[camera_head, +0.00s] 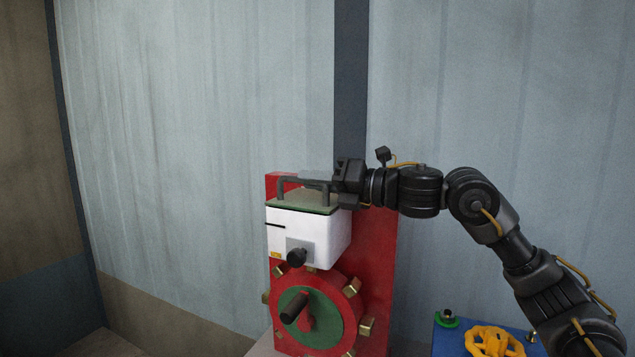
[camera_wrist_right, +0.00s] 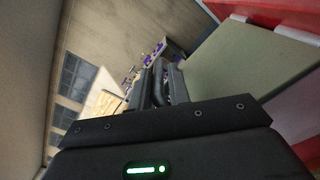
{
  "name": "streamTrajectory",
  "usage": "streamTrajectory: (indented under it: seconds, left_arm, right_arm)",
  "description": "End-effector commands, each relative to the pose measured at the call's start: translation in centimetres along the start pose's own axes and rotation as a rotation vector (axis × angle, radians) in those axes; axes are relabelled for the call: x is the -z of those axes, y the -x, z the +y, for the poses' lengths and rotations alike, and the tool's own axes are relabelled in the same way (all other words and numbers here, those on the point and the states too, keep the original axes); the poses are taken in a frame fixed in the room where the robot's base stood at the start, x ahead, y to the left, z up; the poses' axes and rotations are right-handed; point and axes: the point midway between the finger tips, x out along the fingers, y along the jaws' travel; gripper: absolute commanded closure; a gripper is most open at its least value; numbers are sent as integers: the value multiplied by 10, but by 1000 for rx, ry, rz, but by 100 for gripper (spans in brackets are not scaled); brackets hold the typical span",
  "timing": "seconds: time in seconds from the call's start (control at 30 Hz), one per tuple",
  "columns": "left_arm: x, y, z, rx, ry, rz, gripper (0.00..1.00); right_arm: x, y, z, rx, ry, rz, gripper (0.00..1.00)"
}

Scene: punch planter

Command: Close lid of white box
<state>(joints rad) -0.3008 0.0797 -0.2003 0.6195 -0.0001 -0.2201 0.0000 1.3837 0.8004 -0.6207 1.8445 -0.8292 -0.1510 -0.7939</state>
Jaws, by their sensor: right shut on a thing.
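The white box (camera_head: 290,233) is mounted on the front of a red panel (camera_head: 377,240). Its green lid (camera_head: 300,203) lies across the top, roughly level; I cannot tell whether a thin gap is left under it. A dark grey handle (camera_head: 300,182) stands on the lid. My right gripper (camera_head: 337,180) comes from the right and is shut on the handle at its right end. In the right wrist view the handle (camera_wrist_right: 158,83) shows between the fingers, with the lid (camera_wrist_right: 250,62) to the right. My left gripper is in no view.
A grey block with a black knob (camera_head: 297,256) is on the box front. Below is a red wheel (camera_head: 350,299) with brass studs and a black grip. A blue box (camera_head: 450,340) with a yellow handwheel (camera_head: 494,341) stands at lower right. A wall is behind; the left side is clear.

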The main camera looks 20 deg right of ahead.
Motion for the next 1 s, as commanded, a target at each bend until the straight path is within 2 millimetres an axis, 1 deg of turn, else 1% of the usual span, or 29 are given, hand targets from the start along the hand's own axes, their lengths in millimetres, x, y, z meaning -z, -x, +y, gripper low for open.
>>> streamTrajectory:
  seconds: [0.03, 0.63, 0.67, 0.77, 1.0]
  left_arm:
    - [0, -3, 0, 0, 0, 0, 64]
    - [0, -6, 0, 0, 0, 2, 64]
    - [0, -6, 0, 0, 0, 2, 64]
    - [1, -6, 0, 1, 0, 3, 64]
    - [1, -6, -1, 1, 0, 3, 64]
  right_arm:
    - [5, -1, 0, -5, -1, 6, 100]
    - [14, -2, -3, 0, -4, 19, 100]
    - [14, -2, -3, 0, -4, 20, 79]
    - [14, -2, -3, 0, -4, 20, 66]
    - [11, -2, -2, 0, -4, 13, 66]
